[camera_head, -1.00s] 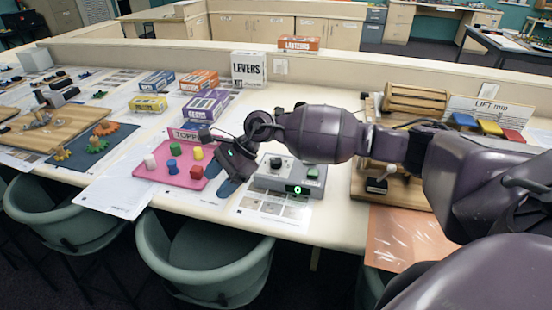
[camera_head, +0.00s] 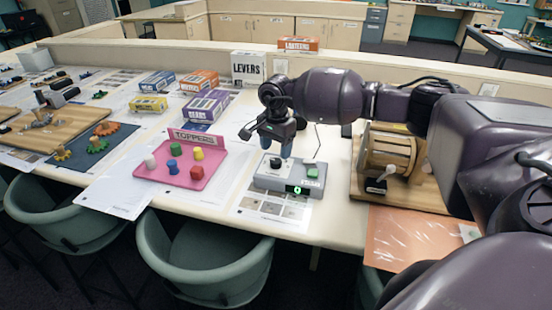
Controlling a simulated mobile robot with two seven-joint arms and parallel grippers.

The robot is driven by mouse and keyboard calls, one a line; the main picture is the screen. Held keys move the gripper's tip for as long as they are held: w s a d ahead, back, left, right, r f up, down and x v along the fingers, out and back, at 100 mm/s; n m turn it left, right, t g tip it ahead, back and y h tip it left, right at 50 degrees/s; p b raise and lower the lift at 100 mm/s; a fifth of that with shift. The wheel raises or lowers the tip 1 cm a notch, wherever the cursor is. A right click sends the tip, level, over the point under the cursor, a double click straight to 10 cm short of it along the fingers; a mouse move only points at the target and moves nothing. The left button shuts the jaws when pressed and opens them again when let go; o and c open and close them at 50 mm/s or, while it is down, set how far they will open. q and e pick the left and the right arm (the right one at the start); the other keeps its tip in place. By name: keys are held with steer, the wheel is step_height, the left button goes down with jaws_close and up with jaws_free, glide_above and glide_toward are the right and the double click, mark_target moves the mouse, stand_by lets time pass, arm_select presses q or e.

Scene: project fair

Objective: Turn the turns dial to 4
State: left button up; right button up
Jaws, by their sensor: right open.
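The grey control box (camera_head: 262,181) sits on a printed sheet on the table. The black turns dial (camera_head: 276,162) is on its top left, a green button (camera_head: 312,172) on its top right. Its front display (camera_head: 297,189) shows a green 0. My right gripper (camera_head: 275,148) points down behind and above the dial, its fingers apart and empty. I cannot tell the exact gap between the fingertips and the dial; the dial shows clear below them. My left gripper is not in view.
Left of the box is a pink TOPPERS tray (camera_head: 152,172) with several coloured pegs. Right of it is a wooden board with a drum winch (camera_head: 388,152). Boxes, including LEVERS (camera_head: 248,68), stand behind. Green chairs (camera_head: 205,262) line the table's front edge.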

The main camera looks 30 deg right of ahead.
mark_target(276, 161)
step_height(276, 161, down, 3)
steer(key=shift+f, duration=0.2)
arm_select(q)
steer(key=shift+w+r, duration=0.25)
arm_select(e)
steer(key=shift+f, duration=0.45)
steer(key=c, duration=0.9)
